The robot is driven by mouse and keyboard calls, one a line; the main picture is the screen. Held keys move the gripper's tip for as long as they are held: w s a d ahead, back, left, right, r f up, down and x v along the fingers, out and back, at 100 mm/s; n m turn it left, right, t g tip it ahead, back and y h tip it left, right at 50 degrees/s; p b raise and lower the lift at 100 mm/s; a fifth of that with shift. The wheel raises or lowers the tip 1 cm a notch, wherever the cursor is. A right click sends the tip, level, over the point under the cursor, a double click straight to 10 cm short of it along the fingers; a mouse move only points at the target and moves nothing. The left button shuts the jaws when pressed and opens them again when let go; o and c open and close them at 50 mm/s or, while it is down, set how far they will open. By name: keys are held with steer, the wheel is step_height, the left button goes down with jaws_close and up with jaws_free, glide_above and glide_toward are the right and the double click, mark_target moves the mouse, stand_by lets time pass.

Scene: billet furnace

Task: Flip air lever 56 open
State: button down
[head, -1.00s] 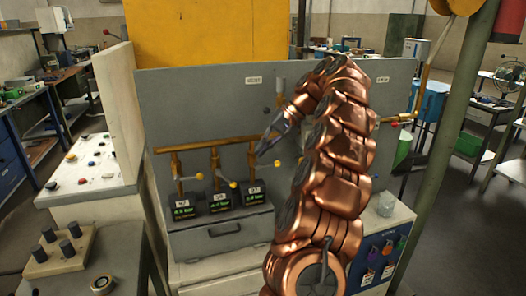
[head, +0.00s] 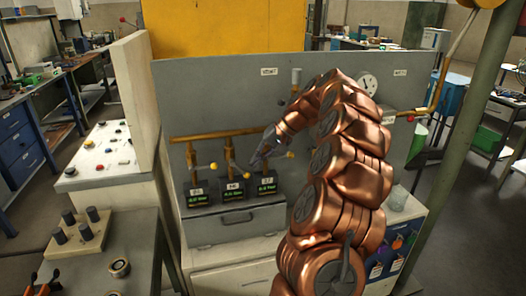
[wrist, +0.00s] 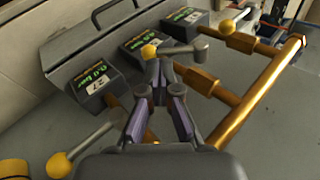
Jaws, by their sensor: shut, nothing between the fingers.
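Three small dark gauge boxes with green readouts stand in a row on the grey cabinet, each below a brass valve. The middle box (head: 233,190) goes with lever 56; the near box in the wrist view (wrist: 95,83) is marked 57. In the wrist view, the middle grey lever (wrist: 185,48) lies crosswise, its yellow knob (wrist: 148,51) just beyond my fingertips. My gripper (wrist: 156,68) is shut and empty; I cannot tell whether it touches the lever.
The left lever's yellow knob (head: 213,167) and the right lever's knob (head: 290,154) stand close on both sides. A brass pipe (head: 205,135) runs above, with a grey panel (head: 225,90) behind. A drawer (head: 235,222) is below the boxes.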

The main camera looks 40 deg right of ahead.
mark_target(248, 173)
steer(key=shift+p+x, duration=0.4)
steer(key=shift+x, duration=0.9)
steer(key=shift+w+a+r, duration=0.1)
steer(key=shift+w+a, duration=0.05)
steer(key=shift+a, duration=0.05)
steer(key=f+b, duration=0.1)
steer(key=b, duration=0.3)
steer(key=shift+w+a+f, duration=0.1)
steer(key=shift+a+f, duration=0.15)
steer(key=shift+f, duration=0.15)
steer(key=shift+r, duration=0.25)
